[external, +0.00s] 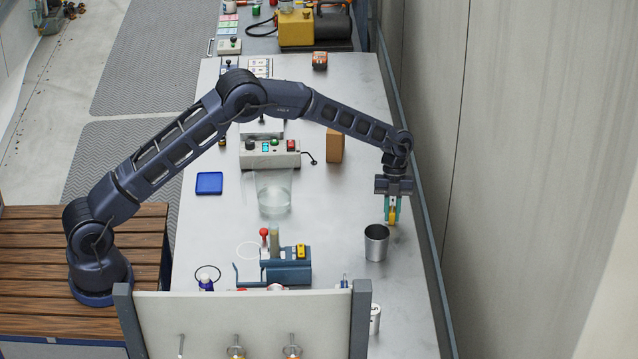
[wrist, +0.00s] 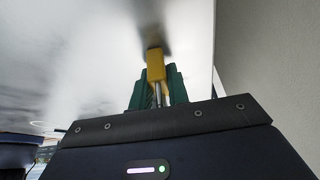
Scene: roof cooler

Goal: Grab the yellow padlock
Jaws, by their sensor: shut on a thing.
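The yellow padlock (external: 391,215) is between the fingers of my gripper (external: 392,209) at the right side of the metal table. In the wrist view the yellow padlock body (wrist: 156,64) sticks out past the green fingertips of my gripper (wrist: 158,88), and its silver shackle runs back between them. My gripper is shut on it. A dark shadow lies on the table just beyond the padlock. I cannot tell whether the padlock touches the table.
A metal cup (external: 376,243) stands just below and left of the gripper. A clear beaker (external: 273,192), a brown block (external: 335,146) and a blue tool holder (external: 287,267) stand further left. The table's right edge and a wall are close on the right.

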